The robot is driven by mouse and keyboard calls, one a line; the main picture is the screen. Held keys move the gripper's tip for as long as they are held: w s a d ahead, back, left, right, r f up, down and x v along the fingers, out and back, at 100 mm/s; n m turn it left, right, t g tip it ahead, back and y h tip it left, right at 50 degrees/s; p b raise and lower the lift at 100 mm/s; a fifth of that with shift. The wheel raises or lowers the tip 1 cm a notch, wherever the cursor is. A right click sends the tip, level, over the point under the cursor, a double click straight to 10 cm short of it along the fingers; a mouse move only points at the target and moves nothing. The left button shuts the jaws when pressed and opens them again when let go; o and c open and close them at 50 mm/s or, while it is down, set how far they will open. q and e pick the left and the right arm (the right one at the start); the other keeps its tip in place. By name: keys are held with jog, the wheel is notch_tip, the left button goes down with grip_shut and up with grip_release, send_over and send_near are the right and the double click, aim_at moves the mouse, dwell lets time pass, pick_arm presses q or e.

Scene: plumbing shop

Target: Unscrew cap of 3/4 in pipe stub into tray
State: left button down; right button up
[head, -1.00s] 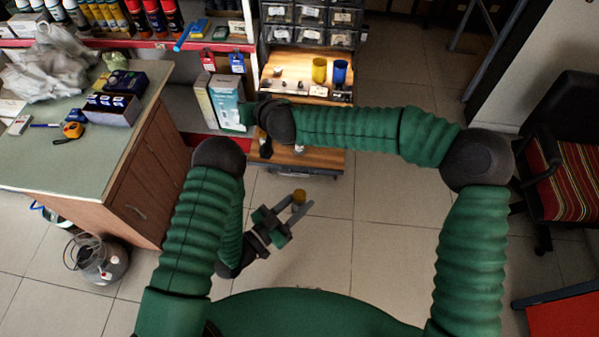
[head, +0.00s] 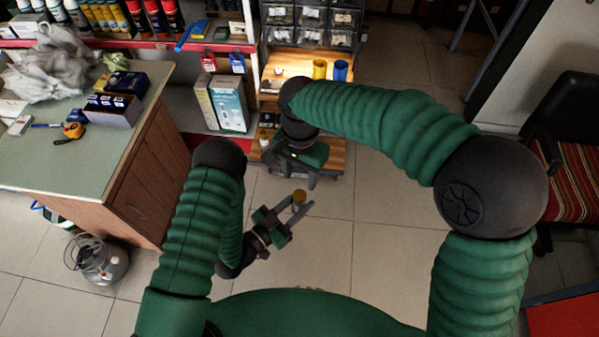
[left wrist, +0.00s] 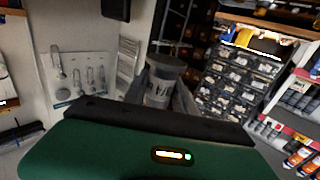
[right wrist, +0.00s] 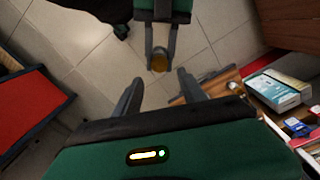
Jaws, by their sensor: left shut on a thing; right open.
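My left gripper (head: 299,206) is shut on a short pipe stub, held above the floor in front of me. The stub's brass-coloured top end (head: 300,196) faces up in the head view; this looks like the cap. In the left wrist view the stub (left wrist: 160,92) is a greyish cylinder with a wider top, between the fingers. My right gripper (head: 291,177) is open and empty, pointing down just beyond the stub. In the right wrist view the brass-coloured end (right wrist: 159,60) lies ahead of the open fingertips (right wrist: 160,86), apart from them. I cannot make out the tray with certainty.
A wooden-shelved cart (head: 335,158) stands beyond the right gripper, with a yellow cup (head: 319,69) and blue cup (head: 340,70) on its upper shelf. A green-topped counter (head: 60,185) is at left, a striped chair (head: 578,175) at right. The floor around the stub is clear.

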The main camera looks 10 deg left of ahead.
aim_at(300, 193)
notch_tip(300, 193, down, 8)
jog(key=shift+r, duration=0.1)
jog(key=shift+s, duration=0.1)
grip_shut()
jog(key=n, duration=1.1)
jog(key=shift+n, duration=0.3)
jog(key=n, duration=0.5)
jog(key=shift+r+n, duration=0.1)
jog(key=shift+n, duration=0.3)
jog(key=n, duration=0.3)
jog(key=shift+w+n, duration=0.2)
jog(key=shift+n, duration=0.2)
